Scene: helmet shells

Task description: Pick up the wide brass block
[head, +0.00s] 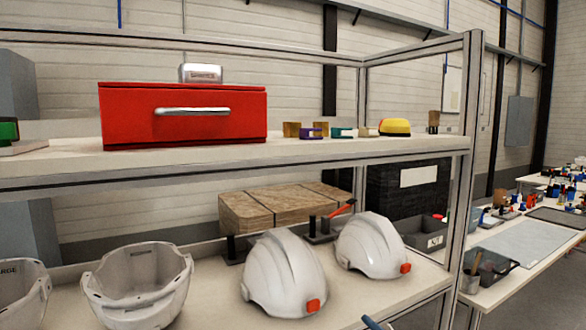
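Small brass-coloured pieces stand in a row on the upper shelf (330,151), right of the red drawer box. One brass-coloured block (291,129) is at the left of the row. Another brass-coloured piece (315,127) shows behind a purple item (308,134). A small tan piece (368,132) lies farther right, beside a yellow-topped item (395,127). I cannot tell for sure which of these is the wide brass block.
The red drawer box (185,118) fills much of the upper shelf's left part. A teal item (341,132) stands in the row. White helmet shells (284,275) rest on the lower shelf (205,305). The right shelf post (468,190) is an obstacle. A cluttered table (528,248) stands to the right.

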